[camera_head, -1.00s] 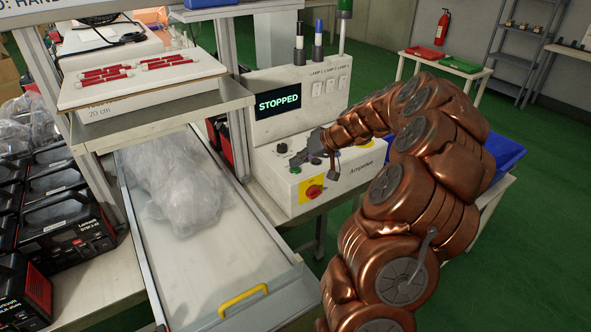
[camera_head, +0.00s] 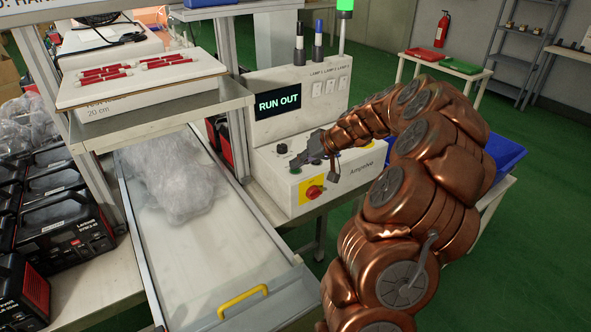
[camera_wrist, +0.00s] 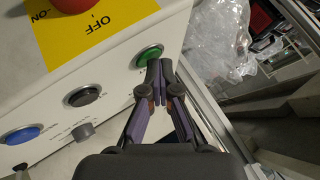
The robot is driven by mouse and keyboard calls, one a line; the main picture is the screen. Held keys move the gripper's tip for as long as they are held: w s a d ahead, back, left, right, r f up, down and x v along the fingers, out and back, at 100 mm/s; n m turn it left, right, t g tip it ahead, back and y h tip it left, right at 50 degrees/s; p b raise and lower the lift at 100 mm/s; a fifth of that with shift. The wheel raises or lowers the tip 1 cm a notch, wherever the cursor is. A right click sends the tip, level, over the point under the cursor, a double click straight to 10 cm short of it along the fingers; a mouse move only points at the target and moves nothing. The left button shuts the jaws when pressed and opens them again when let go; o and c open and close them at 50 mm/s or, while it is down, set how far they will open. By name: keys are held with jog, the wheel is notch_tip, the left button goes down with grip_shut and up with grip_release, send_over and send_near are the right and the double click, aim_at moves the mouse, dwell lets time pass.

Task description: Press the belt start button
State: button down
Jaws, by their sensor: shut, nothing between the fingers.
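The white control box (camera_head: 340,183) carries a screen (camera_head: 279,103) that reads RUN OUT. A green button (camera_wrist: 149,56) in a metal ring is at the end of a button row in the wrist view, with a black button (camera_wrist: 83,95) and a blue button (camera_wrist: 20,135) beyond it. My gripper (camera_wrist: 160,66) is shut and empty, its tips overlapping the green button's edge. I cannot tell whether they touch it. In the head view my gripper (camera_head: 294,164) is low over the panel and hides part of it.
A red rotary switch (camera_head: 313,191) on a yellow OFF plate is close by. The conveyor belt (camera_head: 205,257) to the left carries a clear plastic-wrapped bundle (camera_head: 178,180). A green lamp (camera_head: 345,6) is lit above. A blue bin (camera_head: 503,158) stands behind my arm.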

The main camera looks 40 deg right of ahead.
aim_at(298, 170)
jog(key=shift+r, duration=0.8)
jog(key=shift+r, duration=0.15)
jog(key=shift+r+p, duration=0.35)
jog(key=shift+r, duration=2)
